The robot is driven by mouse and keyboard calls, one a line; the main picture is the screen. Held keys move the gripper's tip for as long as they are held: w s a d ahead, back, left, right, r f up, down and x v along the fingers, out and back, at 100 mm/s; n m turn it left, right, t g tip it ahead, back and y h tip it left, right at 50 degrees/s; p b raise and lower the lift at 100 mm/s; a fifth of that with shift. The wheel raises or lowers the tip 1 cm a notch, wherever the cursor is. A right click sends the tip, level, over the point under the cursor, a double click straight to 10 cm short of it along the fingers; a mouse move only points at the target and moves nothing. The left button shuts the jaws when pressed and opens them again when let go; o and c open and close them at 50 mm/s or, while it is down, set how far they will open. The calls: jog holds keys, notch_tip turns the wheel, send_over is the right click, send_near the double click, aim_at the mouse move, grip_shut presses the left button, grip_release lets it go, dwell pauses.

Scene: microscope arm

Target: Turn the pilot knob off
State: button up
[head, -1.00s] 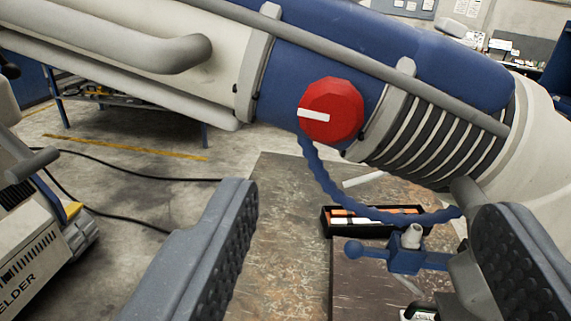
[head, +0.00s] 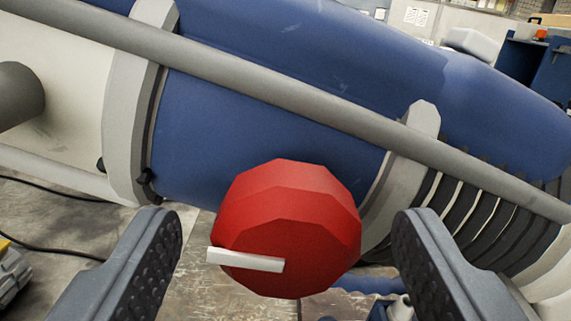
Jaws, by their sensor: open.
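The red pilot knob (head: 290,230) is a faceted dial in the lower middle of the head view. It sits on the blue section (head: 260,140) of the large arm, near its lower edge. A white pointer bar (head: 245,260) on its face points left, tilted slightly. My gripper (head: 285,230) is open, with one dark ridged finger left of the knob and one right of it. Gaps show between both fingers and the knob in the picture, and I see no contact. How far the fingertips reach in depth beside the knob is hard to tell.
A grey pipe (head: 270,90) runs diagonally along the blue section above the knob. Pale clamp rings, one left (head: 135,100) and one right (head: 395,185), flank it. Dark ribbed bellows (head: 475,215) lie to the right. A worktable (head: 200,285) shows below.

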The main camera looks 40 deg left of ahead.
jog(key=shift+w+a+r+p, duration=0.15)
jog(key=shift+w+a+p, duration=0.15)
jog(key=shift+w+a, duration=0.2)
jog(key=shift+w+a+f, duration=0.2)
jog(key=shift+w+a, duration=0.1)
jog(key=shift+w, duration=0.05)
jog(key=c, duration=1)
